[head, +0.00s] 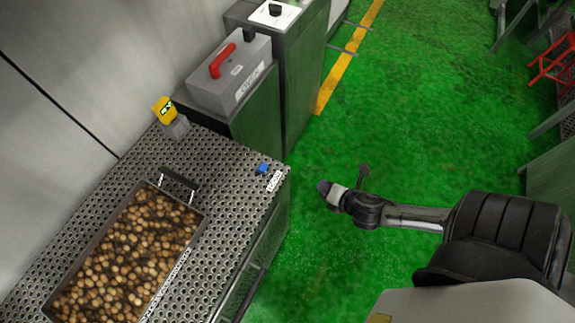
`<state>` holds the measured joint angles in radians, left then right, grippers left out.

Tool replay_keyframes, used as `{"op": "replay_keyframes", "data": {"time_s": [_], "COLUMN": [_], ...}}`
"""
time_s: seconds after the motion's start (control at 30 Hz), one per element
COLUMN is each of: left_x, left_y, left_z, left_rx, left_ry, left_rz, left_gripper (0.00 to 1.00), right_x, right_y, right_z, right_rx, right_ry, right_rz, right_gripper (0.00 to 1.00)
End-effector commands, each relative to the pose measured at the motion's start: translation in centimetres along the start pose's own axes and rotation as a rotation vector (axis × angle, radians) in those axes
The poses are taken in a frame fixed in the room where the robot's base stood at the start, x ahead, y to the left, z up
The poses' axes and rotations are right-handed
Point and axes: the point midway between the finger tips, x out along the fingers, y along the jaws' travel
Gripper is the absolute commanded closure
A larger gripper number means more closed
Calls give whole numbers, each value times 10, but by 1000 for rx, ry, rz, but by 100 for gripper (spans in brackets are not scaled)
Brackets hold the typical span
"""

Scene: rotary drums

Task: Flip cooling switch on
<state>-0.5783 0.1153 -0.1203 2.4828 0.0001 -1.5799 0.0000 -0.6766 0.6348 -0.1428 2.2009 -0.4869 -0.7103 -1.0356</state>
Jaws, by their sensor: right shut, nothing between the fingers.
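A small blue switch (262,169) stands on the right edge of the perforated metal table, beside a small white label (274,181) too small to read surely. I cannot tell for certain that it is the cooling switch, or which way it is set. My right gripper (323,187) is shut and empty. It shows over the green floor, to the right of the blue switch and clearly apart from it. My left gripper is not in view.
A tray (202,222) of round brown pieces lies on the table (225,205). A yellow sign (164,109) stands at its back. Beyond are a grey box with a red lever (222,60) and a cabinet with a black knob (275,10). Green floor (420,120) is open at right.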

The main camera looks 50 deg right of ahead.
Motion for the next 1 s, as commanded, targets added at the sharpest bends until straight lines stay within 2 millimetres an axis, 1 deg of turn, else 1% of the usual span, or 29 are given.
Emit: {"op": "replay_keyframes", "data": {"time_s": [0.03, 0.1, 0.2, 0.3, 0.4, 0.5, 0.7, 1.0], "left_x": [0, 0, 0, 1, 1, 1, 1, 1], "left_y": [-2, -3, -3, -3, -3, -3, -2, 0], "left_z": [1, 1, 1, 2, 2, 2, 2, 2], "left_rx": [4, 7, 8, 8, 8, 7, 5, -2], "left_ry": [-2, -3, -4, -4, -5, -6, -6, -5], "left_rz": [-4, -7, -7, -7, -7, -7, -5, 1], "left_gripper": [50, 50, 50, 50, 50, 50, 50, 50], "right_x": [1, 1, -1, -5, -8, -10, -11, -11], "right_y": [6, 15, 28, 40, 47, 52, 54, 54], "right_z": [-3, -8, -14, -21, -26, -29, -31, -31], "right_rx": [-116, -284, -503, -693, -845, -961, -1101, -1144], "right_ry": [14, 29, 35, 27, 12, -5, -34, -44], "right_rz": [52, 126, 227, 315, 380, 421, 443, 442], "right_gripper": [100, 100, 100, 100, 100, 100, 100, 100]}}
